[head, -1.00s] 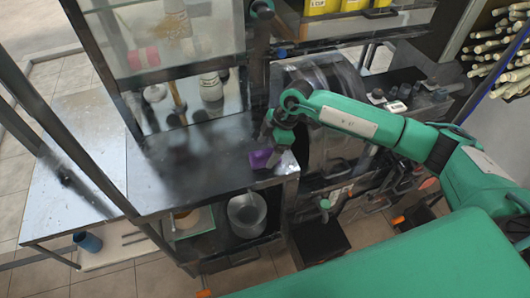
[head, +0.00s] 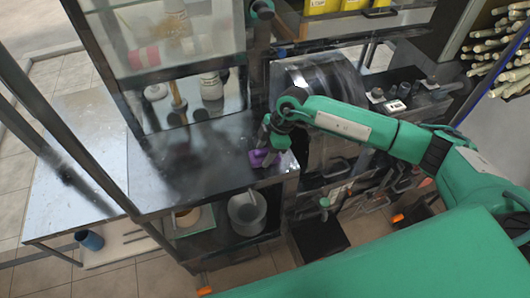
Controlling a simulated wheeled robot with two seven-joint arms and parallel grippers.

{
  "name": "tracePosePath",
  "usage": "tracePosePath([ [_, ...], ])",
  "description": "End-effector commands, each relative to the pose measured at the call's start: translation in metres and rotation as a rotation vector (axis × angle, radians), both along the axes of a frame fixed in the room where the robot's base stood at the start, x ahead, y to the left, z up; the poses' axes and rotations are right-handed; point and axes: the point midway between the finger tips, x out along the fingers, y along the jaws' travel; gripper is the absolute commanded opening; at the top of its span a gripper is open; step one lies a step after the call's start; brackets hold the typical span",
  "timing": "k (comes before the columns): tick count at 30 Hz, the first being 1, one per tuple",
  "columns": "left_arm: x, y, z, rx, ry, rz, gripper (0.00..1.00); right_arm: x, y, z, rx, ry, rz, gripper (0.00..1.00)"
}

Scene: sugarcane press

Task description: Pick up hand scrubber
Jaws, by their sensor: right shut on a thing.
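The purple hand scrubber (head: 258,158) is on the dark metal counter (head: 200,172), near its right front corner. My right gripper (head: 268,150) points down over the scrubber and is shut on it. The scrubber is partly hidden behind the fingers, and I cannot tell whether it is lifted clear of the counter. My left gripper is not in view.
A glass-walled cabinet (head: 170,45) stands behind the counter, with bottles (head: 211,86) behind the glass. A metal pot (head: 246,212) sits on the shelf below. The dark press machine (head: 330,85) is to the right. The counter's left part is clear.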

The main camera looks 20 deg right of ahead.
Motion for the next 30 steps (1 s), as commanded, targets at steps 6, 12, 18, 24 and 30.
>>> tracePosePath([
  [6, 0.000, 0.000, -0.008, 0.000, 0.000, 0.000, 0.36, 0.001, 0.000, 0.018, 0.001, -0.005, 0.001, 0.29],
  [12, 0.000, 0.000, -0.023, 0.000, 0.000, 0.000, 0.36, 0.001, 0.000, 0.062, 0.001, -0.008, 0.002, 0.29],
  [18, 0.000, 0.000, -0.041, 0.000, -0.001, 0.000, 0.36, 0.001, 0.000, 0.122, 0.001, -0.008, 0.002, 0.29],
  [24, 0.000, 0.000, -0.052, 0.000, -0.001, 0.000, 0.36, 0.001, 0.000, 0.170, 0.001, -0.006, 0.001, 0.29],
  [30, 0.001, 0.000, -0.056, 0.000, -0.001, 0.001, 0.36, 0.000, 0.000, 0.193, 0.000, -0.002, 0.000, 0.29],
])
